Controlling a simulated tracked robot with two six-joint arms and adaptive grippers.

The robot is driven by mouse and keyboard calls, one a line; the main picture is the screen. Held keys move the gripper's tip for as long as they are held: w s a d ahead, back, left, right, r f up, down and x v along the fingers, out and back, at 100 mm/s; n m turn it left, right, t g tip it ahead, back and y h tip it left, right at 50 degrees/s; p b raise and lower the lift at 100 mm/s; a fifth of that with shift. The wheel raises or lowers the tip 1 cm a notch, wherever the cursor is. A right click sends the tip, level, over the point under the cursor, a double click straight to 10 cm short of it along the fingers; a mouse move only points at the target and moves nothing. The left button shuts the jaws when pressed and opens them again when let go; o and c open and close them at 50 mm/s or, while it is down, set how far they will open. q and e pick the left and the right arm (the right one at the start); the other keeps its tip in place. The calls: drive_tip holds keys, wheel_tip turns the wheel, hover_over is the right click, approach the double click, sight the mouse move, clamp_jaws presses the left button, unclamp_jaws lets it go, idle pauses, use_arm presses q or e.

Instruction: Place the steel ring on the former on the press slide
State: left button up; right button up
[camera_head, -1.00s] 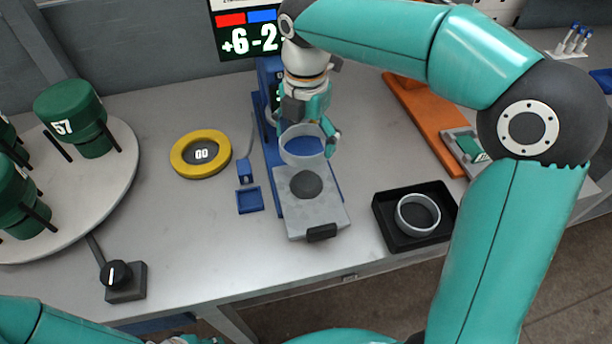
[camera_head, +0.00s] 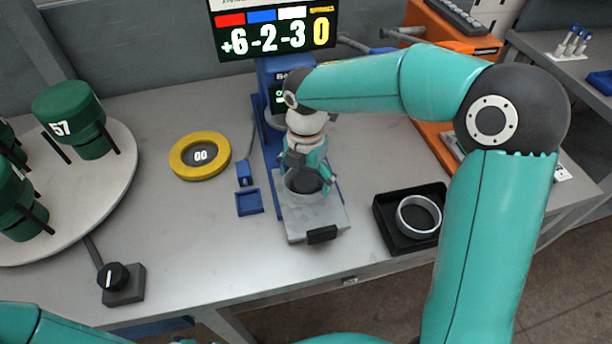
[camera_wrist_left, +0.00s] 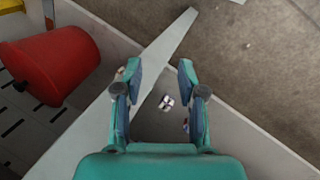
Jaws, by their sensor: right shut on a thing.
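The light grey steel ring (camera_head: 291,193) is in the fingers of my right gripper (camera_head: 307,176), which is shut on it. The ring is low at the press slide (camera_head: 317,216), and the dark round former (camera_head: 307,183) shows inside its outline. I cannot tell whether the ring touches the slide or is still slightly above it; the gripper and arm hide part of it.
A black tray (camera_head: 381,211) with another grey ring (camera_head: 402,222) stands right of the slide. A yellow ring (camera_head: 179,163), a small blue tray (camera_head: 249,201) and a knob box (camera_head: 124,285) lie left. A turntable (camera_head: 105,190) bears green cylinders.

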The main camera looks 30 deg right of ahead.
sight(306, 182)
drive_tip(key=o, duration=0.9)
drive_tip(key=shift+f, duration=0.1)
wheel_tip(306, 182, up, 12)
drive_tip(key=shift+r+p, duration=0.15)
drive_tip(key=shift+p, duration=0.35)
